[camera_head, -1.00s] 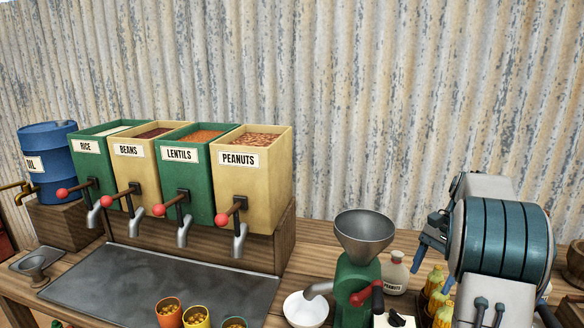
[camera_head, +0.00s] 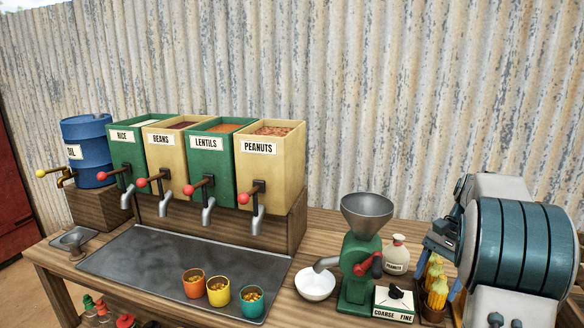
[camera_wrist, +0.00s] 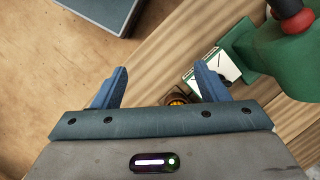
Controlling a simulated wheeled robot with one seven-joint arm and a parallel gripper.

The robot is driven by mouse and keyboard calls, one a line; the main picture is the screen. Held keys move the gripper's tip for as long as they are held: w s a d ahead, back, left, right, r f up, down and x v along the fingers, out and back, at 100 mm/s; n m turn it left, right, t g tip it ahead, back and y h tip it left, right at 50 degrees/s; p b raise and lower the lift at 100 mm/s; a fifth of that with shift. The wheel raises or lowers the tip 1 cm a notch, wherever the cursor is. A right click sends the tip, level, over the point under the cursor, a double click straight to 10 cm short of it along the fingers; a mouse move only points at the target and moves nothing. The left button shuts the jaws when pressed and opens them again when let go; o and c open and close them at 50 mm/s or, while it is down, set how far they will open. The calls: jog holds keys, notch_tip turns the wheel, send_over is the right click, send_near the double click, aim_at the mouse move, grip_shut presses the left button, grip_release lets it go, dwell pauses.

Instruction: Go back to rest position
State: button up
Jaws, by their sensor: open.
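My gripper (camera_wrist: 160,90) is open and empty in the wrist view, its two blue fingers spread apart over the counter's edge and the floor. In the head view my folded arm fills the right side, and my gripper (camera_head: 440,240) hangs at its left side near the corn bottles; its fingers are small there. Just beyond the fingers in the wrist view is the white coarse/fine box (camera_wrist: 212,70), close to the right finger. I cannot tell whether they touch.
A green grinder (camera_head: 358,265) with a funnel stands beside a white bowl (camera_head: 315,284) and a peanuts jar (camera_head: 396,256). Corn bottles (camera_head: 436,290) stand right of it. Four-bin dispensers (camera_head: 258,170) line the back.

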jog(key=s+a+f+n+t+h, duration=0.1)
jog(key=s+a+n+t+h, duration=0.2)
jog(key=s+a+n, duration=0.8)
jog(key=s+a+t, duration=0.1)
jog(key=s+a, duration=0.5)
jog(key=s, duration=0.4)
jog(key=shift+t, duration=0.4)
